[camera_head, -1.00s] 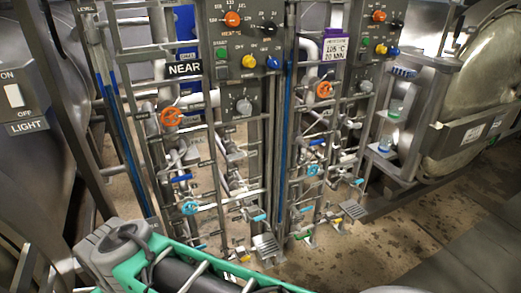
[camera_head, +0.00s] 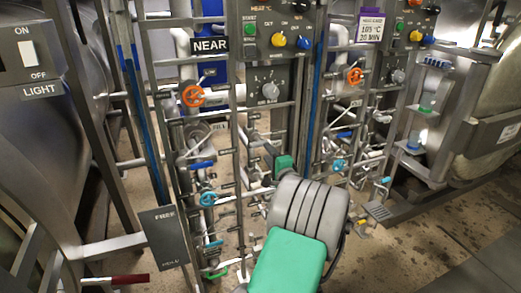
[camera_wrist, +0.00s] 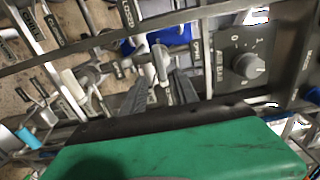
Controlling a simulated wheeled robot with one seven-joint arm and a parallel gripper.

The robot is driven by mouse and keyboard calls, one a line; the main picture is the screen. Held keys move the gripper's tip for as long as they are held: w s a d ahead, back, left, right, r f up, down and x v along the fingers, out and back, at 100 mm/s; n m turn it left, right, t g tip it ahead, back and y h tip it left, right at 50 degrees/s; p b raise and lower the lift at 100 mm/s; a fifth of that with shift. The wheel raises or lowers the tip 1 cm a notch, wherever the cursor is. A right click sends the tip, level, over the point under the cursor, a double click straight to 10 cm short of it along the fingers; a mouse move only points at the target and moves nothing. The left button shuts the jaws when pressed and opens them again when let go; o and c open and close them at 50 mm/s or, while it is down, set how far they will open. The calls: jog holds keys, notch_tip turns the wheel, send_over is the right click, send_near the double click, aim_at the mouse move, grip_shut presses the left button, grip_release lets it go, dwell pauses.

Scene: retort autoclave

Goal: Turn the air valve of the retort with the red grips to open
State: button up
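The red grip (camera_head: 130,279) shows as a dark red bar at the lower left of the head view, by the left retort. On the near valve rack are an orange handwheel (camera_head: 193,96), a blue lever (camera_head: 201,165) and a light-blue handwheel (camera_head: 208,199). I cannot read which label marks the air valve. In the head view my arm hides the fingers and the rack's lower right.
A control panel (camera_head: 268,90) with a grey knob sits above my gripper; the knob also shows in the wrist view (camera_wrist: 246,65). The second rack (camera_head: 355,76) stands to the right. Rack bars and pipes crowd the reach area. Open floor (camera_head: 420,245) lies at the lower right.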

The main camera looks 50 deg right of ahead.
aim_at(260, 142)
jog(key=x, duration=0.7)
jog(key=shift+w+p, duration=0.25)
jog(key=shift+p, duration=0.05)
jog(key=shift+r, duration=0.1)
jog(key=shift+c, duration=0.6)
grip_shut()
